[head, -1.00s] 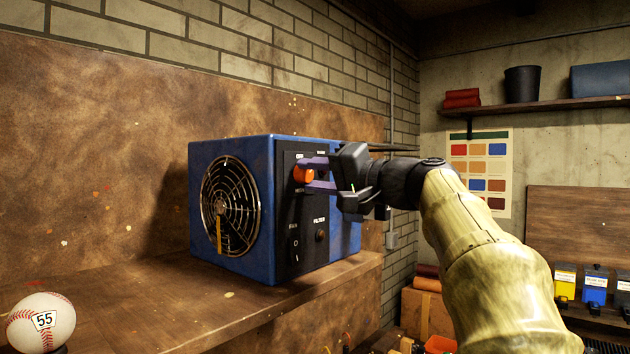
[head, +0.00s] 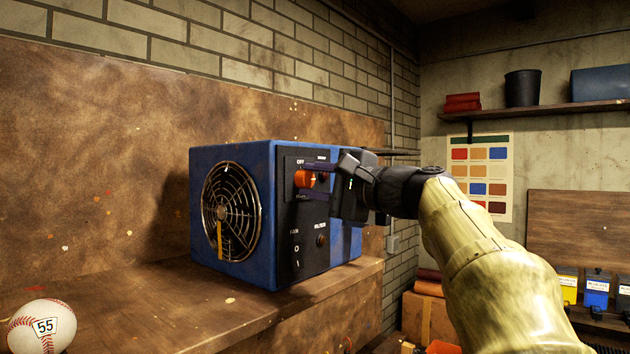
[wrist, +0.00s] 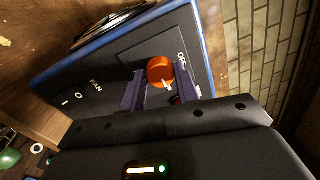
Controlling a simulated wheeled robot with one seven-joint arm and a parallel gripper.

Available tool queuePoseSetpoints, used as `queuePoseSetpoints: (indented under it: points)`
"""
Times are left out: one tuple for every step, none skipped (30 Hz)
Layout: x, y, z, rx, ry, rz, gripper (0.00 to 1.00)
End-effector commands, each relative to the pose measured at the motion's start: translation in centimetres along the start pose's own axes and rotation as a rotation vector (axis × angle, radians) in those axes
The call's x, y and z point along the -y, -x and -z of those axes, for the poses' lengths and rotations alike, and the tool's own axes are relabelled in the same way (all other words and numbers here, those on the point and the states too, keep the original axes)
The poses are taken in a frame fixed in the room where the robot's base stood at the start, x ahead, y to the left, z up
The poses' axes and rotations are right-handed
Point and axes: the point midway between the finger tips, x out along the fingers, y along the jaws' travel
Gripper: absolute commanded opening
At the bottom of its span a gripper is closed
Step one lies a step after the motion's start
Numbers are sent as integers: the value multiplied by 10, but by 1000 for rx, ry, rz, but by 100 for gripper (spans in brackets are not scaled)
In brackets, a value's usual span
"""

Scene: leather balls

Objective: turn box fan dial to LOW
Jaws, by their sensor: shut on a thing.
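The box fan (head: 232,150) is a blue box with a round front grille and a black control panel on its right. Its orange dial (head: 304,179) is at the top of the panel, near an OFF label. My gripper (head: 314,181) reaches in from the right, with its purple fingers at the dial. In the wrist view the fingers are shut on either side of the orange dial (wrist: 158,69), and a pale mark shows on the dial's lower edge. OFF is readable beside it. The other labels around the dial are partly hidden or too small to read.
The fan stands on a brown wooden bench (head: 200,315) against a brown back panel. A baseball (head: 40,325) sits at the front left. The bench between ball and fan is clear.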

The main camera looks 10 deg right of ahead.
Motion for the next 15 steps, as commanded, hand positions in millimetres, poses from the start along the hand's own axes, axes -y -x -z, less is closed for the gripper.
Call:
queuePoseSetpoints:
  points:
    - [0, 0, 1, -2, -6, -1, 9]
    - [0, 0, 1, -2, -9, -1, 9]
    - [-1, 0, 1, -2, -12, -1, 9]
    - [-1, 0, 1, -3, -13, -1, 9]
    - [-1, 0, 1, -3, -14, -1, 9]
    - [-1, 0, 1, -3, -14, -1, 9]
    - [-1, 0, 1, -3, -14, -1, 9]
    - [-1, 0, 1, -3, -14, -1, 9]
    - [-1, 0, 1, -3, -13, -1, 9]
    - [-1, 0, 1, -3, -13, -1, 9]
    - [-1, 0, 1, -3, -13, -1, 9]
    - [-1, 0, 1, -3, -13, -2, 9]
    - [-1, 0, 1, -3, -13, -2, 9]
    - [-1, 0, 1, -3, -13, -2, 37]
    - [-1, 0, 1, -2, -12, -2, 45]
